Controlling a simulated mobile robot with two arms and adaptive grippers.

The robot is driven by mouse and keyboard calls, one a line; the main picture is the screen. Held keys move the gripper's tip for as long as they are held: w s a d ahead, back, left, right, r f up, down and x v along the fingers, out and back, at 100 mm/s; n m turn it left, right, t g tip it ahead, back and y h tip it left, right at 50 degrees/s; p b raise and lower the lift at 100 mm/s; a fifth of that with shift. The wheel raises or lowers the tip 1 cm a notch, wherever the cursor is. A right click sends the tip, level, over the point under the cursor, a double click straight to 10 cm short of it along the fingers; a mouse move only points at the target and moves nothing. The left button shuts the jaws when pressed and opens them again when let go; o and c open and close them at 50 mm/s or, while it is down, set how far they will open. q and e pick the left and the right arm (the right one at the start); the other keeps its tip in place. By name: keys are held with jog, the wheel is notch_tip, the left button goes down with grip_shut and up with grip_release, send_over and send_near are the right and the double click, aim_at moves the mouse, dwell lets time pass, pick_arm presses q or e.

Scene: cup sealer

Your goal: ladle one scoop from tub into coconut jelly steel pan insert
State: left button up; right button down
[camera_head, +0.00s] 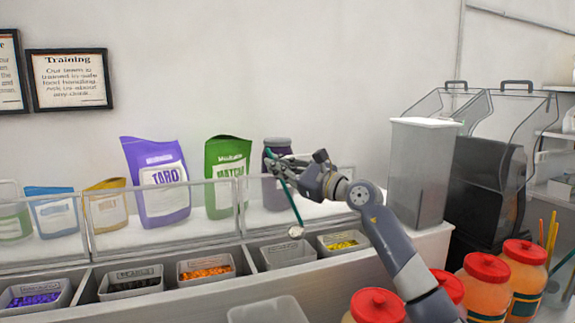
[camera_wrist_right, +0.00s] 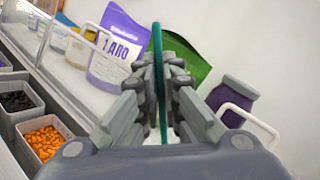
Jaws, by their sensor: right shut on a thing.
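My right gripper (camera_head: 285,168) is shut on the teal handle of a ladle (camera_head: 292,203), above the counter. The ladle hangs down at a slant, and its small bowl (camera_head: 296,232) is over the back edge of the pan row. In the right wrist view the teal handle (camera_wrist_right: 158,60) stands upright between the fingers (camera_wrist_right: 160,85). Below the bowl is a pale, empty-looking steel pan insert (camera_head: 288,254); I cannot tell whether it is the coconut jelly one. A translucent tub (camera_head: 268,311) stands at the bottom, partly cut off. My left gripper is not in view.
Other pan inserts hold yellow (camera_head: 343,241), orange (camera_head: 206,270), dark (camera_head: 130,284) and purple (camera_head: 35,299) toppings. A clear guard (camera_head: 165,213) runs behind them, with several pouches behind it. Red-lidded jars (camera_head: 485,268) stand at the lower right.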

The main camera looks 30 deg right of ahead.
jog(key=s+a+f+n+g+y+b, duration=0.1)
jog(key=s+a+f+n+b, duration=0.3)
jog(key=a+f+n+b, duration=0.7)
jog(key=a+f+b, duration=0.3)
jog(key=a+f, duration=0.1)
jog(key=shift+a+f+g, duration=0.2)
jog(key=shift+f+g, duration=0.1)
jog(key=shift+f, duration=0.1)
jog(key=shift+r, duration=0.1)
dwell(0.8)
